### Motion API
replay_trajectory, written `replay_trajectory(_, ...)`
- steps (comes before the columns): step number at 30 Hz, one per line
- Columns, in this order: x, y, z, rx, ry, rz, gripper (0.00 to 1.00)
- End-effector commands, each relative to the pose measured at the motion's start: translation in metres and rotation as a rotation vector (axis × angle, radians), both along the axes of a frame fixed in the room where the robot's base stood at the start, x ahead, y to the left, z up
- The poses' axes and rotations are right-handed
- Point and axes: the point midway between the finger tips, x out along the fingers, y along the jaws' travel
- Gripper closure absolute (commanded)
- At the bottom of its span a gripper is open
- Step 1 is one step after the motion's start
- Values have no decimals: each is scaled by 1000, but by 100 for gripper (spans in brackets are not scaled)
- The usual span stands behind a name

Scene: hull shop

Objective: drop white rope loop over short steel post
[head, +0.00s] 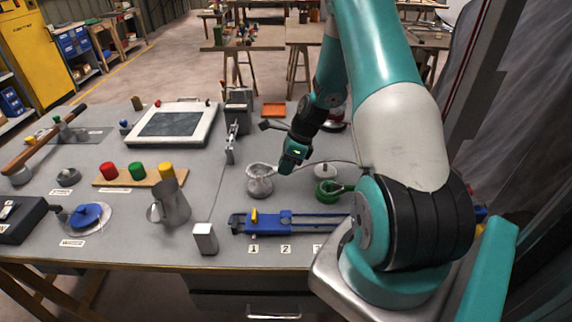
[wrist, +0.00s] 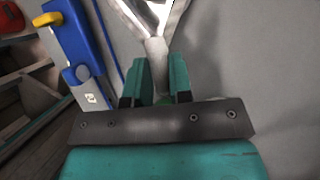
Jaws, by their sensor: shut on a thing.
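The white rope loop (head: 257,168) is held out to the left of my gripper (head: 291,157) in the head view. It lies at the top of the short steel post (head: 260,187), a stubby grey post on the bench. In the wrist view my gripper (wrist: 160,84) is shut on the neck of the loop (wrist: 157,52), and the two white strands spread apart beyond the fingers. A shiny part (wrist: 158,8) shows between the strands, cut off by the picture's top edge. I cannot tell whether the loop is around the post or only above it.
A blue slide fixture (head: 272,222) lies in front of the post. A green coil (head: 325,190) and a white disc (head: 325,170) sit to its right. A steel jug (head: 173,205) and a small pale block (head: 205,239) stand to the left. Bare bench lies between.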

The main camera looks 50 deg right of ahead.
Motion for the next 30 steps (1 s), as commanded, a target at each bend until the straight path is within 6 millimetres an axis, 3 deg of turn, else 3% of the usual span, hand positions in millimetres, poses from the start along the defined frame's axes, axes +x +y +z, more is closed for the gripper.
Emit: replay_trajectory(30,0,0,-19,-1,-1,0,100)
